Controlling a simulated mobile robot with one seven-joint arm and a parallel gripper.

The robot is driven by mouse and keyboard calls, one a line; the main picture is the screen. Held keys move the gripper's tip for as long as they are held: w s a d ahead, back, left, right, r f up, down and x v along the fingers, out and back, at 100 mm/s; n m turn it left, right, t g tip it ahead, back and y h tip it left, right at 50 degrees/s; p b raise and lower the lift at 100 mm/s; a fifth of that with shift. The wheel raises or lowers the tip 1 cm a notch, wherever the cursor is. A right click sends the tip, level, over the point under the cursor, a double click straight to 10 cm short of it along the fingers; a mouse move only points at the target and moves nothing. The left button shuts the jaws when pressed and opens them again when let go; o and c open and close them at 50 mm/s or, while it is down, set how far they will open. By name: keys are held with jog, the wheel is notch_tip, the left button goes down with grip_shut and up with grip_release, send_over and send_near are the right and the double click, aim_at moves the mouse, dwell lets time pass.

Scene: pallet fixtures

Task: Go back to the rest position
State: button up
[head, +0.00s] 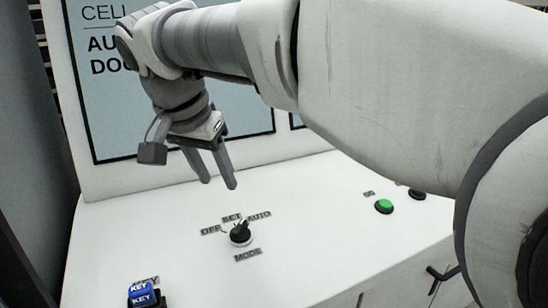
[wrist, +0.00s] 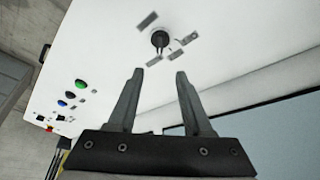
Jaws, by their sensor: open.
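My gripper (head: 217,184) hangs over the white console, above and behind the black mode knob (head: 240,234). Its two fingers are apart with nothing between them, and they are clear of the panel. In the wrist view my gripper (wrist: 155,72) also shows open, with the knob (wrist: 160,39) beyond the fingertips and apart from them. The knob stands among the labels OFF, SET, AUTO and MODE. Its pointer appears turned toward the AUTO side.
A green button (head: 384,206) sits on the console's right, with a dark control (head: 417,194) beside it. A blue key piece (head: 141,294) is at the front left. An upright sign panel (head: 110,120) stands close behind my gripper. The console top (head: 310,215) between is bare.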

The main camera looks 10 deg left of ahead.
jog(key=shift+v, duration=0.75)
jog(key=s+d+f+n, duration=0.1)
jog(key=s+d, duration=0.1)
jog(key=d, duration=0.7)
jog(key=s+d+f, duration=0.1)
jog(key=d+f, duration=0.1)
jog(key=d, duration=0.6)
jog(key=s+d+f+n+t+y, duration=0.1)
jog(key=s+d+f, duration=0.8)
jog(key=d, duration=0.3)
jog(key=shift+s+n, duration=0.2)
jog(key=shift+n, duration=0.2)
